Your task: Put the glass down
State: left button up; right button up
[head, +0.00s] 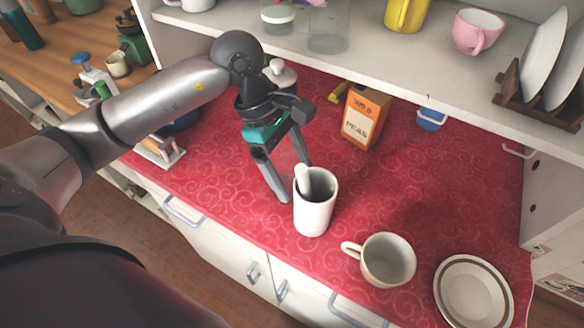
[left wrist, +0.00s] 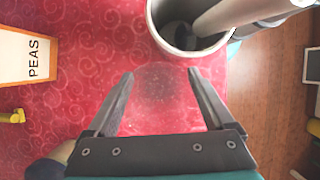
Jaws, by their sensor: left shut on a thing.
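My left gripper (head: 292,180) is over the red counter, beside a tall white cup. In the left wrist view its two fingers (left wrist: 161,74) stand apart with a clear, faint glass (left wrist: 165,88) between them. The gripper is shut on this glass. In the head view the glass is almost invisible against the red cloth, so I cannot tell whether its base touches the counter. My right gripper is not in view.
The tall white cup (head: 314,212) with a utensil inside stands close by the left fingertips. A mug (head: 388,260) and a plate (head: 474,292) are to the right. A peas box (head: 362,118) stands behind. A shelf (head: 357,66) overhangs the back. Red cloth (head: 430,190) is clear at right.

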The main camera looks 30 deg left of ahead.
pick_arm(q)
jog(key=o, duration=1.1)
jog(key=shift+f, duration=0.1)
jog(key=shift+o, duration=1.1)
